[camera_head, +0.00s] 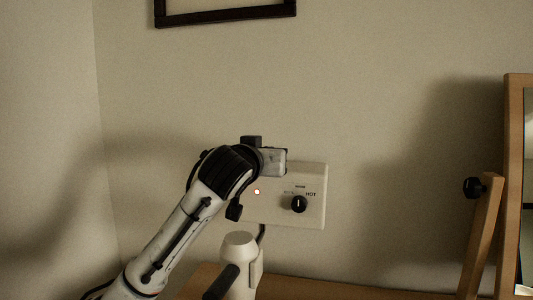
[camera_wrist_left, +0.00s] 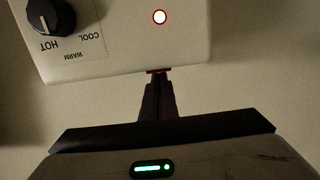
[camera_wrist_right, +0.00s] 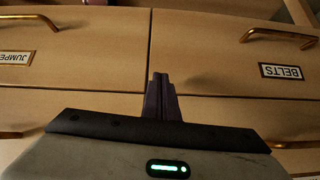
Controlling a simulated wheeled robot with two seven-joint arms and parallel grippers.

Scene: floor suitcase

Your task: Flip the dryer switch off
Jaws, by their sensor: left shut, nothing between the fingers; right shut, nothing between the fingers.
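A cream dryer control box (camera_head: 316,178) is on the wall, with a black dial (camera_head: 299,204) beside the word HOT. A round white light (camera_head: 257,191) glows on its face. In the left wrist view the box (camera_wrist_left: 110,50) appears upside down, with the dial (camera_wrist_left: 48,17) and the red-ringed light (camera_wrist_left: 160,17). My left gripper (camera_wrist_left: 158,77) is shut and empty, its tips at the box's edge by a small red part (camera_wrist_left: 158,71), mostly hidden; contact is unclear. My right gripper (camera_wrist_right: 160,78) is shut and empty, facing drawers.
A cream dryer (camera_head: 239,250) with a dark handle stands below the box, above a wooden top (camera_head: 310,288). A wooden mirror frame (camera_head: 515,180) is at the right. Drawers labelled BELTS (camera_wrist_right: 282,72) and JUMPE, cut off, have brass handles (camera_wrist_right: 278,36).

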